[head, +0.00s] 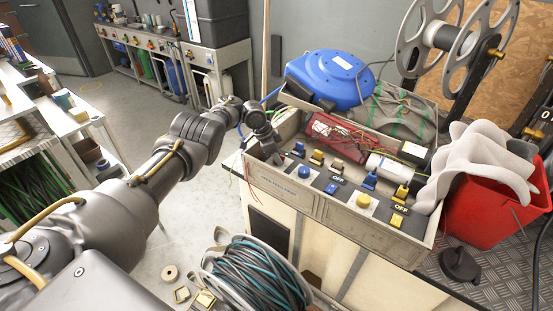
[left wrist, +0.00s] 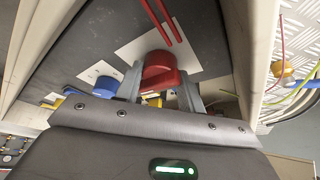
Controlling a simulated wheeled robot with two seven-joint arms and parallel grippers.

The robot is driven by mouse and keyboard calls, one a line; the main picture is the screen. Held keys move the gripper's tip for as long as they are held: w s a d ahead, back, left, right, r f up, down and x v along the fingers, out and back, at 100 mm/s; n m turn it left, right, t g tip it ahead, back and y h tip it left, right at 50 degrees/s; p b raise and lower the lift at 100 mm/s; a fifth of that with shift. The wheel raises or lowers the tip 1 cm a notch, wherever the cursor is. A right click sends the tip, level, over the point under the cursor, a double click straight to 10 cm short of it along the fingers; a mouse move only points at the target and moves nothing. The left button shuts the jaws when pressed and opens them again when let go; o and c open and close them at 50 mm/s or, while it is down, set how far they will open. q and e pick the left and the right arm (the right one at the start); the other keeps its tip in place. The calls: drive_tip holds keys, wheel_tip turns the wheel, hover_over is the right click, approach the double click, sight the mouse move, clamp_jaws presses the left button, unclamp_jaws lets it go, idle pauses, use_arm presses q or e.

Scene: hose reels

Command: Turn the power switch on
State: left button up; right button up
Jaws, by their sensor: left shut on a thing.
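A grey control panel (head: 335,205) runs along the front of a box on the bench, with blue and yellow knobs and switches. My left gripper (head: 272,152) reaches down to the panel's left end. In the left wrist view its two grey fingers stand on either side of a red knob (left wrist: 160,72) on a white plate, and they are shut on it. Two red bars mark the plate beyond the knob. In the head view the gripper hides this knob. A blue knob (head: 305,172), a yellow knob (head: 363,201) and OFF labels (head: 401,209) lie to the right. My right gripper is out of view.
A blue hose reel (head: 330,80) sits behind the panel. A red bin (head: 495,215) with pale cloth stands at the right. A coiled hose (head: 255,275) lies in front below. Open floor lies to the left.

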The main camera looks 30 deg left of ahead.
use_arm(q)
drive_tip(key=shift+d+f, duration=0.1)
drive_tip(key=o, duration=0.9)
drive_tip(key=shift+o, duration=0.2)
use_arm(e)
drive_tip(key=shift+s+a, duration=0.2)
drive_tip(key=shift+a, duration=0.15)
use_arm(q)
drive_tip(key=shift+r, duration=0.25)
drive_tip(key=p+v, duration=0.5)
drive_tip(key=v, duration=0.5)
drive_tip(key=shift+r, duration=0.15)
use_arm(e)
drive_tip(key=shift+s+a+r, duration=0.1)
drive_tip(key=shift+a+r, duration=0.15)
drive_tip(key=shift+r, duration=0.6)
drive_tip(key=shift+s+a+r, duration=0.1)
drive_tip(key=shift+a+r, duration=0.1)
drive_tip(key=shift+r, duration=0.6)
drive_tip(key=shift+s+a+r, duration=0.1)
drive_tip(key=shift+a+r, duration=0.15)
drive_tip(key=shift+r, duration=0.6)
